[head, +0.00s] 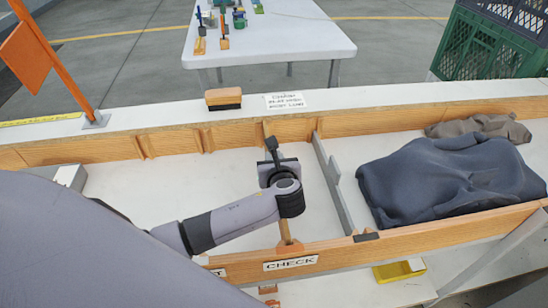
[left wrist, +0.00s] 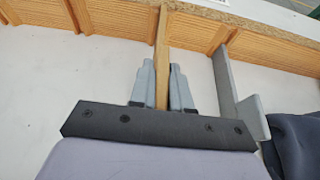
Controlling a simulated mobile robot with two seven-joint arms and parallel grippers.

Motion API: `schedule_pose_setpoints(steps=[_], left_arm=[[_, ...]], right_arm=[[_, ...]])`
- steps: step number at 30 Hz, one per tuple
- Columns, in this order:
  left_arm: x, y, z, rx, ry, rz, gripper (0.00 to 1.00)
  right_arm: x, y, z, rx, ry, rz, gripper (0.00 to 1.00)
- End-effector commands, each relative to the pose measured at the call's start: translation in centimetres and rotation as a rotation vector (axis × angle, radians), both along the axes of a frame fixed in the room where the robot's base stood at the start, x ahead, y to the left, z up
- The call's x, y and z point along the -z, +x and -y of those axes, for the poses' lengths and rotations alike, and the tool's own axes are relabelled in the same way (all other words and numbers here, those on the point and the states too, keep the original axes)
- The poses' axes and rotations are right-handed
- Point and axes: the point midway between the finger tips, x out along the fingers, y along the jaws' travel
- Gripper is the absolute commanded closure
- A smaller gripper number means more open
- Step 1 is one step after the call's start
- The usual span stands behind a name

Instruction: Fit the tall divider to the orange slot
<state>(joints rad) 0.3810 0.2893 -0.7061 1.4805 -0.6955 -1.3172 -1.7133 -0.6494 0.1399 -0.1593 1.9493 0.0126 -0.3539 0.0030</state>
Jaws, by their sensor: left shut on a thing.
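My left gripper (head: 272,160) is over the white-floored bin, shut on a wooden divider (head: 286,228) seen nearly edge-on. The divider runs between the far and near wooden rails. In the left wrist view, the divider (left wrist: 162,50) stands between the two grey fingers (left wrist: 162,88), its far end at the slotted far rail (left wrist: 110,18). I cannot tell whether its ends sit in slots. A grey divider (head: 336,185) stands across the bin to its right, and also shows in the wrist view (left wrist: 234,85). My right gripper is out of view.
Dark cloth (head: 450,180) fills the bin's right part. A grey block (head: 70,177) lies at left. The near rail has a CHECK label (head: 290,263). A brush-like block (head: 223,98) rests on the far ledge. A white table (head: 270,40) and green crate (head: 480,45) stand behind.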

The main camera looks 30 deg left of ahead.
Motion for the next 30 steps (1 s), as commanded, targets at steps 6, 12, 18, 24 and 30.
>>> schedule_pose_setpoints(steps=[6,12,18,24,30], left_arm=[[0.4,0.0,0.0,0.001,0.000,0.003,1.00],[0.8,0.0,0.0,0.001,0.000,0.003,1.00],[1.2,0.0,0.0,0.001,0.000,0.002,1.00],[1.6,0.0,0.0,0.001,0.000,0.002,1.00],[2.0,0.0,0.0,0.001,0.000,0.002,1.00]], right_arm=[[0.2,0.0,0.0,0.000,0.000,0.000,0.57],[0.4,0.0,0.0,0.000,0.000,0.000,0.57],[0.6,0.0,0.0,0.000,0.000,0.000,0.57],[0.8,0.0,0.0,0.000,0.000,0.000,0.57],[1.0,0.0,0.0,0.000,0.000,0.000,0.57]])
